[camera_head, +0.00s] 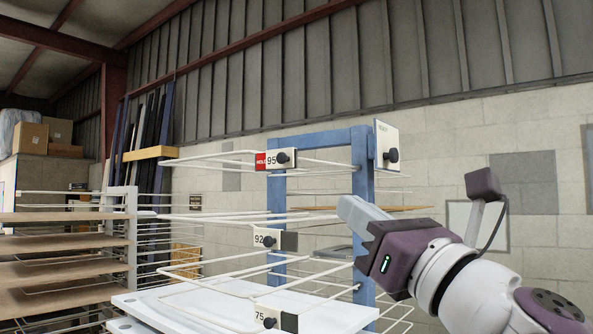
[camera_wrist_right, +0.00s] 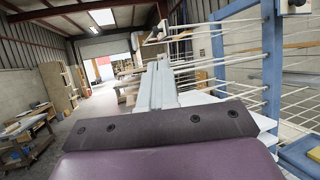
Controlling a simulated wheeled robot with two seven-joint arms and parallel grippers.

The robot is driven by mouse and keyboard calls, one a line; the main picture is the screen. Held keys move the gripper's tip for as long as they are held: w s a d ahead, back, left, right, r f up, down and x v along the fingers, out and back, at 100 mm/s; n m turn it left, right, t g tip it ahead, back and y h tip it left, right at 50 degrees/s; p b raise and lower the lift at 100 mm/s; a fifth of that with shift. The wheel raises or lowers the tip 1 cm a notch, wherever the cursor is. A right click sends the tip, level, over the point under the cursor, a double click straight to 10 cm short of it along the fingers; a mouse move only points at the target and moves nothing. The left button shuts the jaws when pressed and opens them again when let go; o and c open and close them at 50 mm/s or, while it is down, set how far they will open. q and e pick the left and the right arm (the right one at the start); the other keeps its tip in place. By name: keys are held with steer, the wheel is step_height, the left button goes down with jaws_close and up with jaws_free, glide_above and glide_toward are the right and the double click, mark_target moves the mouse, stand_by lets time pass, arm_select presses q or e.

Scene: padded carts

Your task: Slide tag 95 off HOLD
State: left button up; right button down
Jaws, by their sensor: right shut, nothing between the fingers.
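Tag 95 (camera_head: 271,160) is a small white plate with a black knob (camera_head: 284,158) on its right part. It sits on the front of the upper wire shelf in the head view. A red HOLD patch (camera_head: 260,161) shows just left of the number. My right gripper (camera_head: 358,212) is shut and empty, to the right of the tag and lower in the picture, apart from it. Its closed grey fingers (camera_wrist_right: 155,84) point away in the right wrist view. My left gripper is not in view.
Tags 92 (camera_head: 266,239) and 75 (camera_head: 272,317) sit on lower shelves, no red showing. A blue rack post (camera_head: 362,180) and a knobbed white plate (camera_head: 386,140) stand behind the gripper. Long wires jut left. A cart with brown boards (camera_head: 60,243) is at left.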

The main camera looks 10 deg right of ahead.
steer(key=p, duration=0.7)
glide_toward(278, 168)
steer(key=r, duration=0.1)
steer(key=w+a+r, duration=0.1)
steer(key=w+r, duration=0.1)
steer(key=r, duration=0.1)
steer(key=shift+a, duration=0.4)
steer(key=shift+w+d, duration=0.1)
steer(key=shift+w, duration=0.25)
steer(key=shift+s, duration=0.1)
steer(key=shift+w+a+b, duration=0.25)
steer(key=shift+a+b, duration=0.05)
steer(key=shift+a, duration=0.05)
steer(key=shift+w+a+b, duration=0.3)
steer(key=shift+w+a, duration=0.4)
steer(key=shift+w, duration=0.3)
steer(key=shift+s, duration=0.1)
